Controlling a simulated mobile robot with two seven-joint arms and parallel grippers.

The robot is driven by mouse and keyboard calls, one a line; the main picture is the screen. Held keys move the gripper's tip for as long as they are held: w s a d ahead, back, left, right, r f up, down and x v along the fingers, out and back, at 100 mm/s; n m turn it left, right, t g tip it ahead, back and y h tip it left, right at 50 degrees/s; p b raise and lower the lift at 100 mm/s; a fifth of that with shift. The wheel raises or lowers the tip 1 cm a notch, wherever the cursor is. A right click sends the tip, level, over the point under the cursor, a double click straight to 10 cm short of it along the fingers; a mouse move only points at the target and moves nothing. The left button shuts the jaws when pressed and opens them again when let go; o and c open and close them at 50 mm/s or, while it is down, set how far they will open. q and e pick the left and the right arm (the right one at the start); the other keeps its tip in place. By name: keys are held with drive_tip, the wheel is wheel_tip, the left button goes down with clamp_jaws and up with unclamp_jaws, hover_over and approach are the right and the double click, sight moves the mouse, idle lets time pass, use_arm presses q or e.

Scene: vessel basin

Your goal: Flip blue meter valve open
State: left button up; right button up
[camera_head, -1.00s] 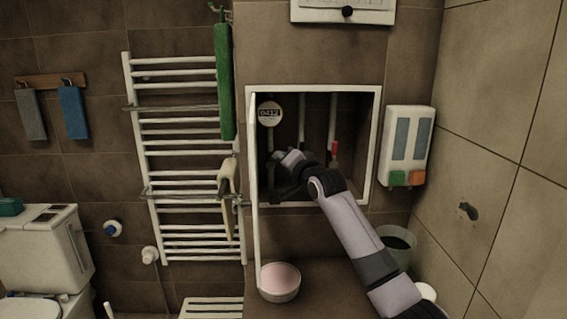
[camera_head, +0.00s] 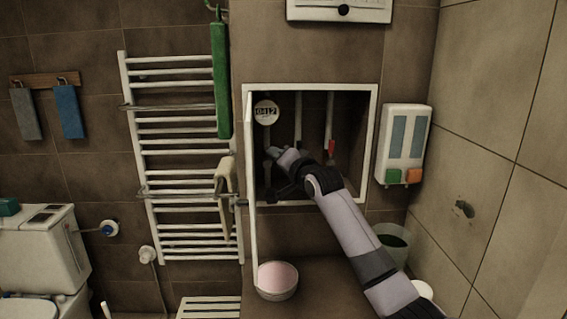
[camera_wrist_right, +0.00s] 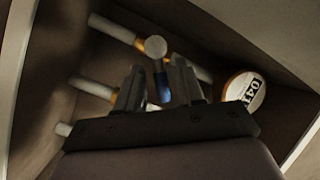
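The blue meter valve handle (camera_wrist_right: 163,88) shows in the right wrist view between my right gripper's fingers, below a round grey end piece. My right gripper (camera_wrist_right: 158,88) is open around it, with a gap on the left finger's side; I cannot tell whether the right finger touches it. In the head view my right gripper (camera_head: 274,160) is inside the wall niche, below the round white meter (camera_head: 266,112). The meter also shows in the right wrist view (camera_wrist_right: 245,90). The blue handle cannot be made out in the head view. My left gripper is not in view.
The niche has a white frame (camera_head: 377,120) and an open white door (camera_head: 251,220) at its left. A red valve handle (camera_head: 332,147) sits on the right pipe. A bowl (camera_head: 278,281) stands below. A dispenser (camera_head: 404,142) hangs to the right.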

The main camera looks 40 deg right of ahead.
drive_tip(key=s+b, duration=0.1)
drive_tip(key=s, duration=0.5)
drive_tip(key=shift+s+a+r, duration=0.25)
drive_tip(key=shift+s+a, duration=0.15)
drive_tip(key=w+m+h+p, duration=0.1)
drive_tip(key=w+h, duration=0.1)
drive_tip(key=w, duration=0.4)
drive_tip(key=shift+w+d+f+t, duration=0.15)
drive_tip(key=shift+d+f+t, duration=0.15)
idle(0.8)
drive_tip(key=shift+c, duration=0.3)
clamp_jaws()
